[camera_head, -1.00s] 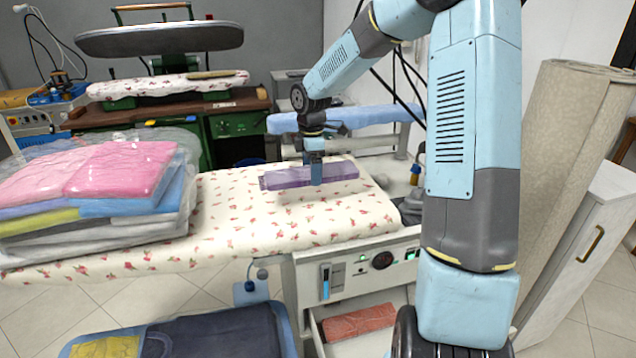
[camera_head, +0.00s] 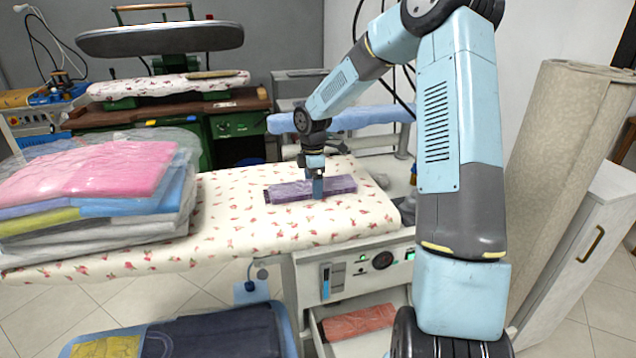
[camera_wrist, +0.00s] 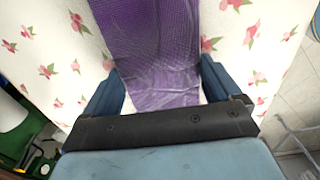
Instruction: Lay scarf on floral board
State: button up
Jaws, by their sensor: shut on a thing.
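The scarf (camera_head: 288,191) is a flat purple folded strip in the head view. It lies lengthwise just over or on the floral board (camera_head: 250,228), which has a white cover with red flowers. I cannot tell for sure whether its underside touches the cover. My gripper (camera_head: 318,187) points down and is shut on the scarf, right of its middle. In the wrist view the purple scarf (camera_wrist: 155,50) runs between my two fingers (camera_wrist: 160,90), with the floral board (camera_wrist: 235,30) on both sides.
Plastic-wrapped folded clothes (camera_head: 95,190) sit on the board's left part. A control panel (camera_head: 375,262) and an open drawer with a red item (camera_head: 358,322) are below its front edge. A rolled carpet (camera_head: 560,160) stands at the right. The board's front middle is clear.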

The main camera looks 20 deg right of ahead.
jog(key=o, duration=0.8)
